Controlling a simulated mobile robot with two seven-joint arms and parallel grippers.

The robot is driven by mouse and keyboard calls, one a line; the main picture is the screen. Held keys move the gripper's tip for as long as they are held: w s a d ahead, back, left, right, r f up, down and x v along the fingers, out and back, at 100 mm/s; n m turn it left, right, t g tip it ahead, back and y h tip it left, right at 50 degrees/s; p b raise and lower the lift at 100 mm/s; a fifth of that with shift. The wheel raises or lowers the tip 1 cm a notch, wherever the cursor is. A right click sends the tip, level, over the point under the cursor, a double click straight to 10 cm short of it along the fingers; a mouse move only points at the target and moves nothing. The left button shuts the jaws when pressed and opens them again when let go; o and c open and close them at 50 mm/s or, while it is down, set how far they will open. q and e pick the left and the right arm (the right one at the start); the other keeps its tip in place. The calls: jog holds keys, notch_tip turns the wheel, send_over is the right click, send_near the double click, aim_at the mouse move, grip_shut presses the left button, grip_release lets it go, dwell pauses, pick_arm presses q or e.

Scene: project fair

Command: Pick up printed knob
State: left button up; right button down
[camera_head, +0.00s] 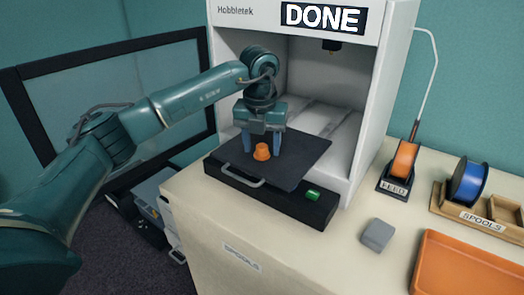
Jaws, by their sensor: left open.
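The orange printed knob (262,152) stands upright on the dark build plate (300,160) of the printer. My left gripper (262,147) points down over the knob. Its two blue fingers are apart, one to the left of the knob and one to the right. I cannot tell whether either finger touches it. My right gripper is not in view.
The white printer (366,110) reads DONE on its display. A green button (313,195) sits on its front. A grey block (377,235), an orange tray (462,268), an orange feed spool (404,160) and a blue spool (468,181) are on the table at right.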

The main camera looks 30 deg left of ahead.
pick_arm(q)
jog(key=shift+c, duration=0.4)
jog(key=c, duration=1)
